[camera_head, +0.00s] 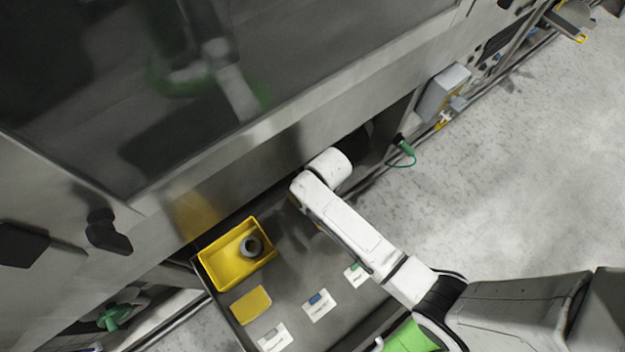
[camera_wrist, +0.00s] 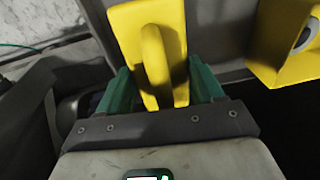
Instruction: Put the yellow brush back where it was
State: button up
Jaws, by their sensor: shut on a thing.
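The yellow brush (camera_wrist: 178,28) fills the top middle of the wrist view, with its looped handle facing the camera. My gripper (camera_wrist: 161,84) has its green fingers on both sides of the brush and is shut on it. In the head view my white arm reaches over the grey tabletop (camera_head: 300,262), and my gripper and the brush are hidden behind it. I cannot tell whether the brush touches a surface.
A yellow bin (camera_head: 209,268) holding a grey ring-shaped thing (camera_head: 251,246) stands on the tabletop; it also shows at the right of the wrist view (camera_wrist: 272,62). A flat yellow block (camera_head: 250,305) and white cards (camera_head: 318,306) lie nearby. The large machine (camera_head: 300,118) rises behind.

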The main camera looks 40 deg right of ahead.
jog(key=shift+w+a+f, duration=0.15)
jog(key=shift+a+f, duration=0.05)
jog(key=shift+f, duration=0.1)
jog(key=shift+f+b, duration=0.4)
jog(key=shift+f, duration=1.15)
jog(key=o, duration=1.1)
jog(key=shift+f, duration=0.15)
jog(key=r, duration=0.4)
jog(key=r+p, duration=0.1)
jog(key=r, duration=0.3)
jog(key=s+d+r+p, duration=0.1)
jog(key=r, duration=0.3)
jog(key=shift+s+r, duration=0.1)
jog(key=s+d+r, duration=0.3)
jog(key=s+r, duration=0.1)
jog(key=s, duration=0.3)
jog(key=s+d+r+h, duration=0.1)
jog(key=s+d+r, duration=0.2)
jog(key=s+r, duration=0.2)
jog(key=s, duration=0.3)
jog(key=shift+s+d, duration=0.25)
jog(key=shift+d, duration=0.05)
